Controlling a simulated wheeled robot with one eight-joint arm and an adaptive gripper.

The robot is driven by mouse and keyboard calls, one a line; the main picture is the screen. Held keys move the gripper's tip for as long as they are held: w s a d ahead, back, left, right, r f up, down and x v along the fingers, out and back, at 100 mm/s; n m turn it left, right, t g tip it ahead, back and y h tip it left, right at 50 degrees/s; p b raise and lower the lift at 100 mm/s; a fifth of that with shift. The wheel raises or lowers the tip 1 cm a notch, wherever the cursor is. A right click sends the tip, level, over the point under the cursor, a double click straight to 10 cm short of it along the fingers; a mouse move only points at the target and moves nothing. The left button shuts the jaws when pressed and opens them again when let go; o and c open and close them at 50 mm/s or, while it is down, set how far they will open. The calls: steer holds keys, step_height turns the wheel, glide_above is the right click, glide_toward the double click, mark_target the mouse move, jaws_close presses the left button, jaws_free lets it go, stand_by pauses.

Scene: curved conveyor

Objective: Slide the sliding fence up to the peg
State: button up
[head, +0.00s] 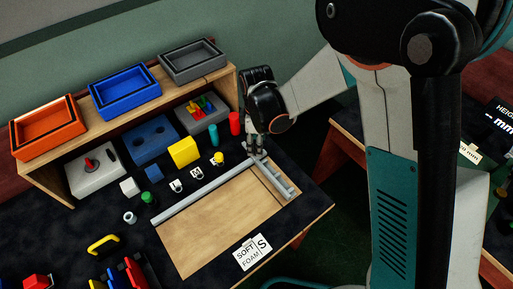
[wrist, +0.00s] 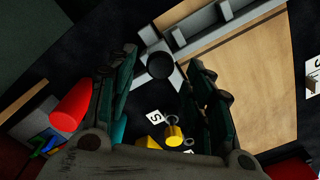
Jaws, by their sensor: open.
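A grey bar-shaped fence (head: 277,179) lies across the right end of the wooden board (head: 210,235). The fence (wrist: 205,35) also shows in the wrist view, with a dark round knob (wrist: 160,66) at its near end. A long grey rail (head: 190,197) runs along the board's back edge and meets the fence at the corner. My gripper (head: 254,150) is above that corner, pointing down. In the wrist view my gripper (wrist: 162,62) is open, with one finger on each side of the knob. I cannot tell whether they touch it. I cannot make out the peg for certain.
A red cylinder (head: 235,123) and a teal cylinder (head: 213,135) stand close left of my gripper. A yellow cube (head: 183,152) and small parts lie behind the rail. A wooden shelf (head: 50,182) carries trays. A card (head: 252,252) lies at the board's front edge. The board's middle is clear.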

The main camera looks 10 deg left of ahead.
steer(key=shift+f, duration=1.05)
jaws_close()
steer(key=s+a, duration=0.3)
steer(key=s+a+b, duration=0.1)
steer(key=s+a, duration=0.2)
steer(key=s, duration=0.1)
jaws_free()
steer(key=shift+a, duration=0.1)
